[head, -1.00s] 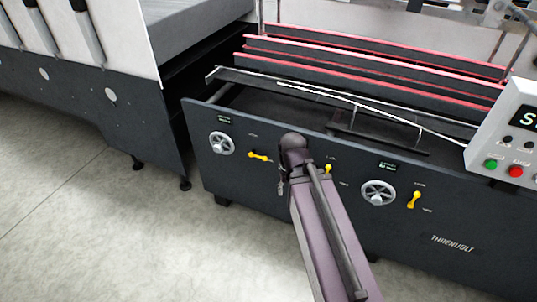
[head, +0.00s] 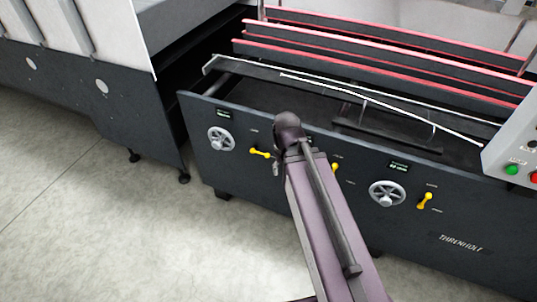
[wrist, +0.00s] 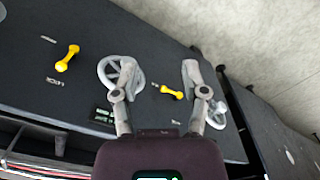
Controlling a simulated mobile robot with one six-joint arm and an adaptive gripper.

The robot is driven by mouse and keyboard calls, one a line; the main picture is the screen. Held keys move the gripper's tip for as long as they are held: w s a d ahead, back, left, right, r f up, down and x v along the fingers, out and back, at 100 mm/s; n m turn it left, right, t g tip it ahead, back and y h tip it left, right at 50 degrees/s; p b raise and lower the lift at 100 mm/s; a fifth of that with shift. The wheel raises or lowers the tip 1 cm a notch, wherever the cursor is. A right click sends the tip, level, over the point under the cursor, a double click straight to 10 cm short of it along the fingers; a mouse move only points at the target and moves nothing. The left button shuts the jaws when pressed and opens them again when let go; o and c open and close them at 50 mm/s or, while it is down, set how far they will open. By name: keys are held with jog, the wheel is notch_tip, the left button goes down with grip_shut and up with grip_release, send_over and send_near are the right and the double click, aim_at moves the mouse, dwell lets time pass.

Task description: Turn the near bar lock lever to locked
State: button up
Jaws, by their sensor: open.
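Three yellow levers show on the dark front panel in the head view: a left one (head: 260,153) lying nearly level, a middle one (head: 335,168) partly behind my arm, and a right one (head: 425,201) standing steeply. The wrist view shows two yellow levers. One (wrist: 171,91) lies between and beyond the fingers of my gripper (wrist: 160,72), roughly along the panel's length; another (wrist: 67,58) is off to the left. My gripper is open, with nothing held. My arm hides most of it in the head view. The lever labels are too small to read.
Grey handwheels (head: 221,139) and (head: 388,193) stand out from the panel; in the wrist view one (wrist: 121,75) is behind the left finger and another (wrist: 215,115) by the right. Red-edged rails (head: 390,60) and a control box (head: 515,150) are above. Floor in front is clear.

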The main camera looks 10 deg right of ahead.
jog(key=shift+o, duration=1)
jog(key=n+t+h+b, duration=0.4)
jog(key=t+h+b, duration=0.65)
jog(key=b, duration=2.55)
send_near(267, 154)
jog(key=a+g+h, duration=0.2)
jog(key=a, duration=0.2)
jog(key=shift+s+f+p, duration=0.2)
jog(key=shift+f+p, duration=0.05)
jog(key=shift+p, duration=0.05)
jog(key=shift+d, duration=0.1)
jog(key=b+x, duration=0.3)
jog(key=x, duration=1)
jog(key=shift+w+d+f, duration=0.15)
jog(key=shift+w+d, duration=0.05)
jog(key=shift+w, duration=0.15)
